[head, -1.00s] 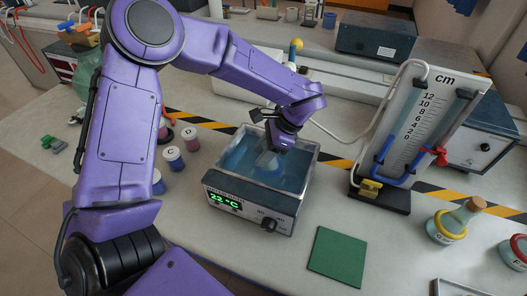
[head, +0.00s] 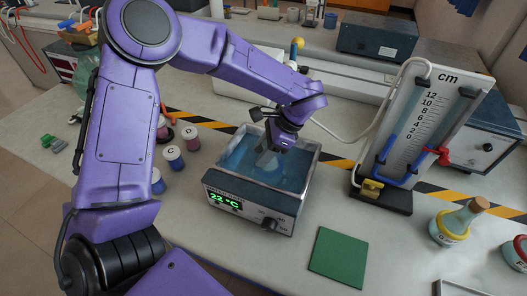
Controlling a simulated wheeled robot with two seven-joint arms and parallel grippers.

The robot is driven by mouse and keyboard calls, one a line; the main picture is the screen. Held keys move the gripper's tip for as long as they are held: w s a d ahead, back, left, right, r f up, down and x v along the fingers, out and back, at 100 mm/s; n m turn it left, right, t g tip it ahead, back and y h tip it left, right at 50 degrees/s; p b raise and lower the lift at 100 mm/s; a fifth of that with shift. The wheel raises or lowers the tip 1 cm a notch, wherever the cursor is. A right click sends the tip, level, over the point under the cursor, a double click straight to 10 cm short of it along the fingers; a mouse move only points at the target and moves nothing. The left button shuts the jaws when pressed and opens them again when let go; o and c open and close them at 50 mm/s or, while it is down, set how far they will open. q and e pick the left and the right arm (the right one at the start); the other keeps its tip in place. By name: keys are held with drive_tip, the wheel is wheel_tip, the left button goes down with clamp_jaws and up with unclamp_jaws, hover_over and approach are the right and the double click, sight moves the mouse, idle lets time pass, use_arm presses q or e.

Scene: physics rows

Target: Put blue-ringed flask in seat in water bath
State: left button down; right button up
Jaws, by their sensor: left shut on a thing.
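The water bath (head: 208,184) is a dark-fronted open tank of blue water, with a green display reading 22 °C. My left gripper (head: 266,158) reaches down into the tank from above and is shut on a pale, see-through thing at the water. It looks like the flask, but the gripper hides most of it and I cannot make out a blue ring. The seat in the bath is not clear to see, so I cannot tell whether the flask is in it. My right gripper is not in view.
A gauge board (head: 420,120) with tubing stands to the right. The bench between is clear.

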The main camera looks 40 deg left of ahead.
use_arm(q)
drive_tip(key=shift+f+b, duration=0.4)
drive_tip(key=shift+b, duration=0.25)
idle(0.7)
drive_tip(key=c, duration=0.6)
unclamp_jaws()
drive_tip(key=shift+o, duration=0.2)
